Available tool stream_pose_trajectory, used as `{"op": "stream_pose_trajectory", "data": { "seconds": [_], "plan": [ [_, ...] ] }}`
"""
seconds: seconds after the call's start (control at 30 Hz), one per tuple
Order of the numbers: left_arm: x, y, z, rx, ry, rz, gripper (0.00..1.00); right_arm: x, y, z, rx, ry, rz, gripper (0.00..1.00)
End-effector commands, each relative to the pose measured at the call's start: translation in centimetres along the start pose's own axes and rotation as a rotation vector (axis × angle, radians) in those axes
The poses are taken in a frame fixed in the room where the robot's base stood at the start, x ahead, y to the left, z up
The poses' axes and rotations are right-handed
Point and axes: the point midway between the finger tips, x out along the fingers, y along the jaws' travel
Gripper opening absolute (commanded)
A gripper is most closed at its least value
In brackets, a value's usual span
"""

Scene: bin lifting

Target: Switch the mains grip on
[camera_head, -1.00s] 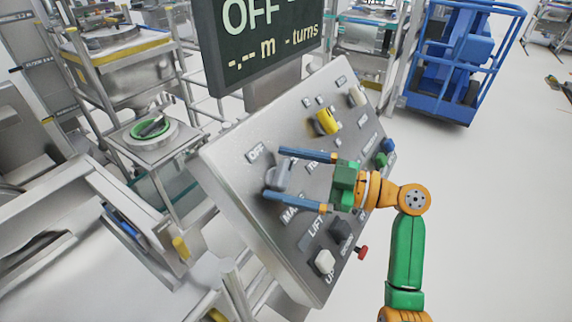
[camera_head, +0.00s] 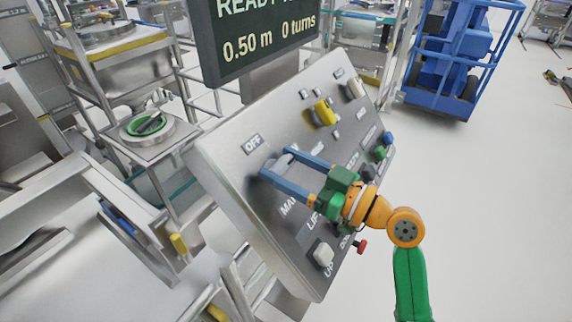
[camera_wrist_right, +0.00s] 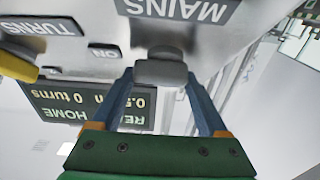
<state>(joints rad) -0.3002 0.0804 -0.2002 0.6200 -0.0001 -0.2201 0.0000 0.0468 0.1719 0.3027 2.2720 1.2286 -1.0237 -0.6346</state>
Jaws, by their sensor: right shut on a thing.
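The mains grip (camera_head: 276,166) is a grey knob on the sloped metal control panel, just below the OFF label (camera_head: 252,144). My right gripper (camera_head: 277,162) has its two blue fingers on either side of the knob and is shut on it. In the right wrist view the grip (camera_wrist_right: 160,69) sits between the fingers, near the MAINS label (camera_wrist_right: 185,10) and a small ON label (camera_wrist_right: 104,52). The display (camera_head: 262,38) above the panel reads READY, 0.50 m, 0 turns. My left gripper is not in view.
A hopper stand is at the left. A blue cage (camera_head: 450,60) stands behind right. Open floor lies to the right.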

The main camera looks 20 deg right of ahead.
Motion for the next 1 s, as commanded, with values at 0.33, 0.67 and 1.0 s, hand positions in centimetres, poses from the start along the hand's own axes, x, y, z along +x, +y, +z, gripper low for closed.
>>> {"op": "stream_pose_trajectory", "data": {
  "seconds": [0.33,0.67,1.0],
  "plan": [
    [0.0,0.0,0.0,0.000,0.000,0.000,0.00,0.0,0.0,0.1,0.004,-0.001,0.000,1.00],
    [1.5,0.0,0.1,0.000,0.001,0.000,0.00,-1.9,0.1,0.7,-0.002,-0.004,0.001,1.00],
    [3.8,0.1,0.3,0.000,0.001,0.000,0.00,-7.0,0.0,0.2,0.003,-0.002,-0.001,1.00]
  ]
}}
